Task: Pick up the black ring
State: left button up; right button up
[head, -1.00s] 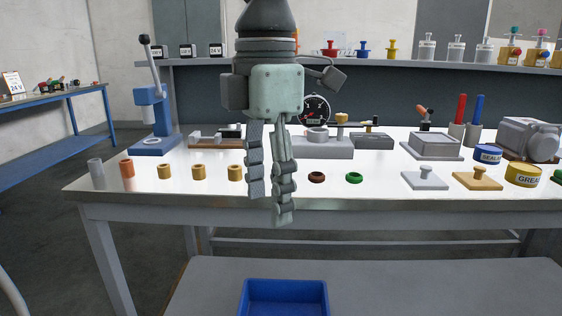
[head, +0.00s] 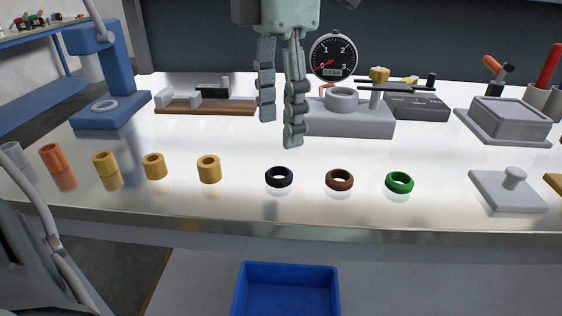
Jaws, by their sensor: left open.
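The black ring (head: 279,177) lies flat on the white, glossy bench top near its front edge, in a row with other rings. A brown ring (head: 339,180) and a green ring (head: 399,183) lie to its right. My left gripper (head: 279,132) hangs fingers down from the top of the head view. It is open and empty, and in the picture its fingertips are above the black ring, apart from it. My right gripper is not in view.
Several brass bushings, such as one (head: 209,169), stand left of the ring. Behind are a grey fixture (head: 350,122) and a dial gauge (head: 333,57). A grey knobbed plate (head: 508,191) is at right. A blue bin (head: 287,290) sits below the bench front.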

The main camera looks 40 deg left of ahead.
pick_arm(q)
jog(key=f, duration=0.7)
jog(key=shift+s+f, duration=0.15)
jog(key=shift+s, duration=0.25)
jog(key=shift+c, duration=0.2)
jog(key=c, duration=0.8)
